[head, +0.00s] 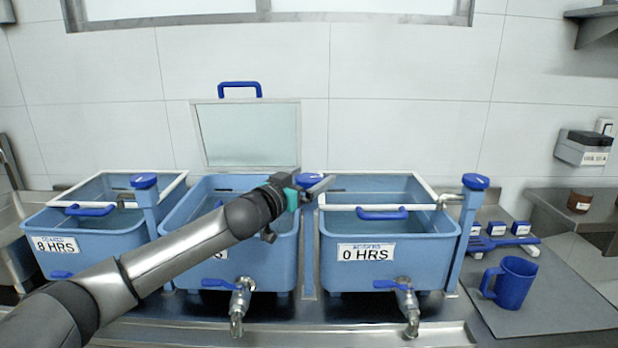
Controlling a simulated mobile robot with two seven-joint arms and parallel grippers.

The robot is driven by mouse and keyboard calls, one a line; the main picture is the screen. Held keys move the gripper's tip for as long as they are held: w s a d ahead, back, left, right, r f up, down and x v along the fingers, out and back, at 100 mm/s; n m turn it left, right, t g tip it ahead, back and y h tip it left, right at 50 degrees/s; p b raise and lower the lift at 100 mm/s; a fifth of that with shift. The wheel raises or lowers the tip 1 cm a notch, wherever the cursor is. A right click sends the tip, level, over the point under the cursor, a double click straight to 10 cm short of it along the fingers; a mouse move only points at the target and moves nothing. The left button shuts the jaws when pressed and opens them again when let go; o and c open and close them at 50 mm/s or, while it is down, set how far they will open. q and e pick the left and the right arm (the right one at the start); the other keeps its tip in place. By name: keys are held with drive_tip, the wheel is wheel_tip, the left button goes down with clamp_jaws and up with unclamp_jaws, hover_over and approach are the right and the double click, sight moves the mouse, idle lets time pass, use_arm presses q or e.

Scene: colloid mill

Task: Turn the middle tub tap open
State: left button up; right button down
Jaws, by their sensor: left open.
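The middle tub (178,225) is a blue basin, filled with liquid, its label mostly hidden behind my left arm. At its right edge a blue tap knob (307,177) sits on top of a post with a spout, partly covered by my left gripper. A drain valve (238,303) with a blue lever (221,284) juts from the tub's lower front; the lever points left. My left gripper (318,187) is open at the blue knob, its fingers pointing right. I cannot tell whether it touches the knob. My right gripper is out of view.
A tub labelled 8 HRS (90,242) stands left and one labelled 0 HRS (390,265) right, each with a blue-knobbed post. The middle tub's lid (248,135) stands raised behind. A blue jug (511,283) stands on the grey mat (560,305) at right.

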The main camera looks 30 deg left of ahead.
use_arm(q)
drive_tip(key=c, duration=1.3)
